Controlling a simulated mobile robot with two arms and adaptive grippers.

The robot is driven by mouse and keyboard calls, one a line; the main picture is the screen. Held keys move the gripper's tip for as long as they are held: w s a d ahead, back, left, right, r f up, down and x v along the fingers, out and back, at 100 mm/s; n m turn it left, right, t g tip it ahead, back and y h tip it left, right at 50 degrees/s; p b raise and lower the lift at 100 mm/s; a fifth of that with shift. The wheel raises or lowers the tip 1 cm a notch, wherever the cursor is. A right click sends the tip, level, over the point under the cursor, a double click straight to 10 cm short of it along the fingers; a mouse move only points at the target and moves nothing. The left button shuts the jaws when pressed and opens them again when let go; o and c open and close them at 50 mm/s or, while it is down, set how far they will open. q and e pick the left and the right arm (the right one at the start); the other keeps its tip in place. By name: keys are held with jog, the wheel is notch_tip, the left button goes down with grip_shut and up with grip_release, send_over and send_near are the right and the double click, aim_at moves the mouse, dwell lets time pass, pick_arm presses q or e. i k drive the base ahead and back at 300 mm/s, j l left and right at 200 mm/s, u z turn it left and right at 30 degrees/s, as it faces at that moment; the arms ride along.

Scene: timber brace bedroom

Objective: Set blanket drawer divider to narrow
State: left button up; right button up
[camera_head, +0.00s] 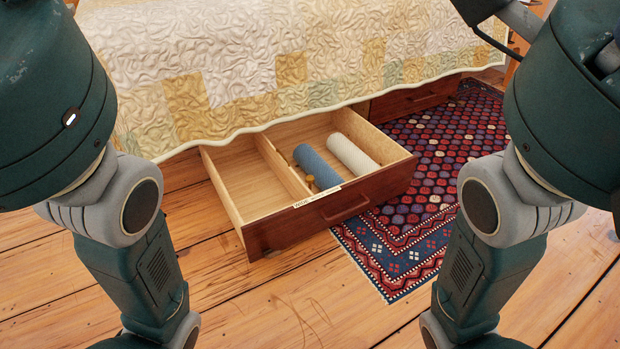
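The open drawer (356,199) sticks out from under the bed, with a dark red-brown front and pale wooden inside. A thin wooden divider (283,167) runs front to back inside it, left of the middle. A small brass knob (310,180) shows at the divider's front end. A white label strip (318,196) lies on the front rim; its lettering is too small to read surely. A blue roll (316,165) and a white roll (353,156) lie side by side right of the divider. The left compartment is empty. Both my arms run down out of the picture; neither gripper shows.
A quilted bed (270,60) overhangs the drawer's back. A second, closed drawer (414,98) sits under the bed to the right. A patterned rug (412,240) lies right of and partly under the open drawer. The plank floor (280,305) in front is clear.

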aim_at(276, 160)
jog(key=i+j+z, duration=0.3)
jog(key=i, duration=0.2)
jog(key=i+j+z, duration=0.3)
jog(key=i, duration=0.2)
jog(key=l, duration=0.1)
